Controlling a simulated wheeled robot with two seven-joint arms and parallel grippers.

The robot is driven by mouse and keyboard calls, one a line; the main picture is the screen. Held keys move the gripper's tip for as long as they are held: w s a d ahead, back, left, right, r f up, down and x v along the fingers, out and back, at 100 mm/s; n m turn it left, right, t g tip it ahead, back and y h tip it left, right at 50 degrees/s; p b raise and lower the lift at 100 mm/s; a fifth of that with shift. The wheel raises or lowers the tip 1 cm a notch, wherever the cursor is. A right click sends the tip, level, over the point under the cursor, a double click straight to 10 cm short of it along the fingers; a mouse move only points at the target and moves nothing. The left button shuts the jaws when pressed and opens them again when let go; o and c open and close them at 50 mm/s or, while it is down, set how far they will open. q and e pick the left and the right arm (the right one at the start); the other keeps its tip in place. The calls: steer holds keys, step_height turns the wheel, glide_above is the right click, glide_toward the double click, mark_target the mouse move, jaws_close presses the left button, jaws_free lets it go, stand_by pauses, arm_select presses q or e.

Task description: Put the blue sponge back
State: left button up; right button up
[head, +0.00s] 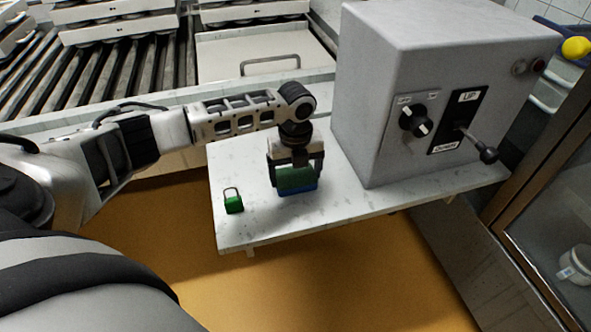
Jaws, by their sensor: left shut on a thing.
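The blue sponge (297,189) has a green upper layer and a blue lower layer. It is at the marble-look shelf (345,203), left of the grey control box. My left gripper (296,178) points down and is shut on the sponge, with one finger on each side of it. The sponge's underside is hidden, so I cannot tell whether it touches the shelf. My right gripper is not in view.
A small green padlock (234,203) stands on the shelf left of the sponge. The grey control box (375,110) with a knob and lever fills the shelf's right part. A roller conveyor with stacked trays (115,12) lies behind. The shelf's front strip is clear.

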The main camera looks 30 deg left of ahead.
arm_select(q)
steer(key=o, duration=0.7)
steer(key=shift+f, duration=0.1)
